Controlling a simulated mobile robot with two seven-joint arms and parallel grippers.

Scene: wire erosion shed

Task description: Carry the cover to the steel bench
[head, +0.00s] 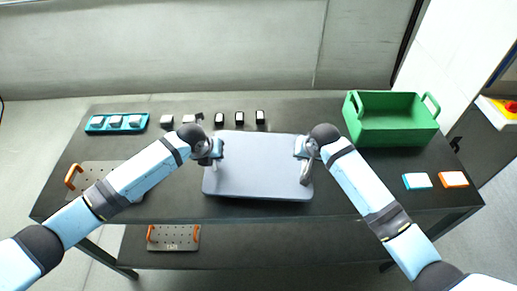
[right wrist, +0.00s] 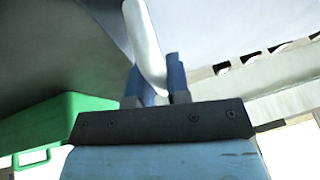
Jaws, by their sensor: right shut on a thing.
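The cover, a flat grey panel with rounded corners (head: 258,178), is level over the middle of the dark table (head: 350,185). I cannot tell whether it touches the table top. My right gripper (head: 306,168) is at its right side. In the right wrist view its two blue fingers (right wrist: 155,82) are shut on a pale curved handle (right wrist: 146,45), with the cover's grey surface (right wrist: 225,30) beyond. My left gripper (head: 215,158) is at the cover's left edge. Its fingertips are too small to show whether they are shut.
A green crate (head: 390,126) stands at the back right. Small blue (head: 417,181) and orange (head: 453,179) blocks lie in front. A blue tray (head: 90,124) and several small blocks line the back. A perforated plate with orange handles (head: 97,172) lies left, another (head: 173,239) below.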

